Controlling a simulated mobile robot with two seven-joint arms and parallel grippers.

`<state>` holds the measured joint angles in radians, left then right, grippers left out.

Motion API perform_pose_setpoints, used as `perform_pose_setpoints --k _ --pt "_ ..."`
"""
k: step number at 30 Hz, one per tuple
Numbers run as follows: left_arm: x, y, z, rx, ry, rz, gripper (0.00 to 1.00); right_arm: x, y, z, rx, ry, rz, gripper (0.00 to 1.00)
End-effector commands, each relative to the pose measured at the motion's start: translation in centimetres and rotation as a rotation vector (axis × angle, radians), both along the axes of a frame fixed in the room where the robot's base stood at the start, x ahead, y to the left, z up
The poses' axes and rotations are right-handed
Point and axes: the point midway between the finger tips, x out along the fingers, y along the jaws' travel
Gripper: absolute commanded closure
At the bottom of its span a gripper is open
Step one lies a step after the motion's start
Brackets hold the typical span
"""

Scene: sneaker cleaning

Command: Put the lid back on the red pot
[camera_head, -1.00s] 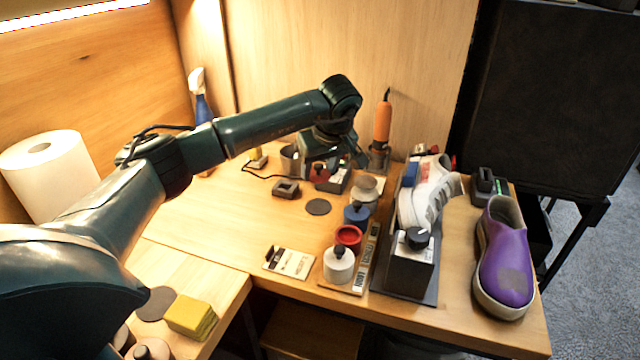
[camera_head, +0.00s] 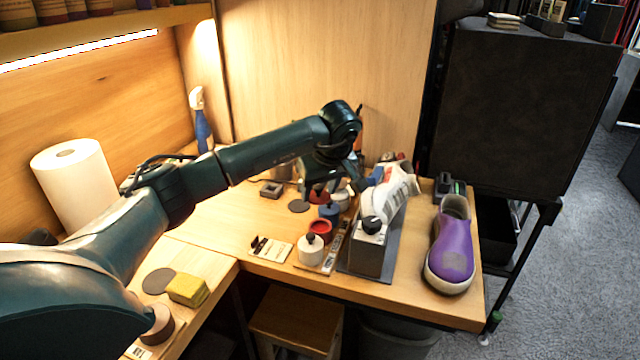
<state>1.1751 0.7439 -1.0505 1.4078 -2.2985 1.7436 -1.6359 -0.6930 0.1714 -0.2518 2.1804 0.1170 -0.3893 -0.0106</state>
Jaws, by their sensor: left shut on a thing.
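The red pot (camera_head: 320,229) stands in the row of small pots near the front of the bench, its red inside showing from above. A white pot with a dark knob (camera_head: 311,250) is in front of it and a blue pot (camera_head: 329,211) just behind it. My left gripper (camera_head: 322,187) reaches over from the left, pointing down above and behind the red pot. It is shut on what looks like the red lid, mostly hidden by the fingers. My right gripper is out of view.
A white sneaker (camera_head: 396,190) on a dark stand and a purple shoe (camera_head: 452,247) are to the right. A card (camera_head: 270,248) lies left of the pots. A paper roll (camera_head: 75,185), spray bottle (camera_head: 202,127) and yellow sponge (camera_head: 188,290) are left.

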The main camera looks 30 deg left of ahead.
Motion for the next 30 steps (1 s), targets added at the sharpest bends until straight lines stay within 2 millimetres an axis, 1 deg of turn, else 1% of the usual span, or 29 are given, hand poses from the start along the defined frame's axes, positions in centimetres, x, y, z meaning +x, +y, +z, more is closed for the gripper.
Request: perform_pose_setpoints --k 4,8,11,18,21,24,30 --pt "0.0 0.0 0.2 -0.001 0.000 0.001 0.73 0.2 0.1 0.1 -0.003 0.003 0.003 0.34" --pt "0.0 0.0 -0.1 0.000 0.000 0.001 0.73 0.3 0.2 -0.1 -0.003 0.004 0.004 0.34" --pt "-0.1 0.0 -0.8 0.000 0.000 0.000 0.73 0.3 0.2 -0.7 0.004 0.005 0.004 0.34" --pt "-0.1 0.0 -3.1 -0.001 0.000 0.001 0.73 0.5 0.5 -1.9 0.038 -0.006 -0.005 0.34" --pt "-0.1 0.0 -4.1 -0.001 0.000 0.001 0.73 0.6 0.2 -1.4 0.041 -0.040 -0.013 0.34" --pt "-0.1 0.0 -4.8 0.000 0.000 0.001 0.73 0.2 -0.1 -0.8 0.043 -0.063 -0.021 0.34" --pt "0.0 0.0 -5.9 0.000 0.000 0.001 0.73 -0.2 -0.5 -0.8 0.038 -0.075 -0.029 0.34"
